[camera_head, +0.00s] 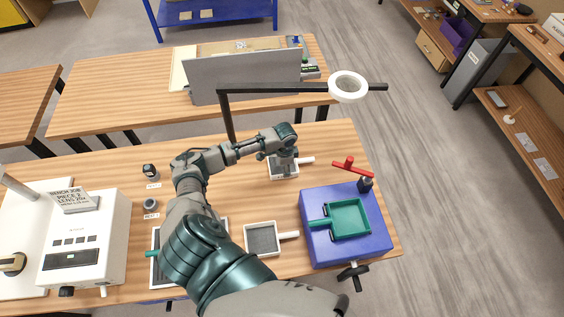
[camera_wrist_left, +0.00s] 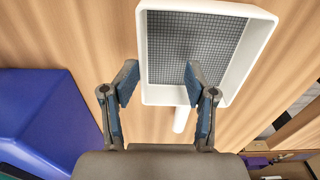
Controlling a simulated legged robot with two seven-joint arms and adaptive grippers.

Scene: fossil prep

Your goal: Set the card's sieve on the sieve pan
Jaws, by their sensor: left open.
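My left gripper (camera_head: 283,163) is open over the white-framed sieve (camera_head: 290,173) at the back of the bench. In the left wrist view that sieve (camera_wrist_left: 265,35) has a dark square mesh, and its white handle (camera_wrist_left: 181,119) shows between the fingers (camera_wrist_left: 160,80); the fingers do not hold it. A second white sieve (camera_head: 248,250) lies nearer, handle to the right. A green square pan-like frame (camera_head: 367,219) sits on a blue block (camera_head: 383,245) at right. A card (camera_head: 75,200) rests on the white machine; its small lower print is hard to read. My right gripper is not in view.
A dark sieve-like item with a green handle (camera_head: 151,254) is partly hidden by my arm. A lamp with a white ring (camera_head: 348,86) overhangs the bench. The white machine (camera_head: 95,245) fills the left.

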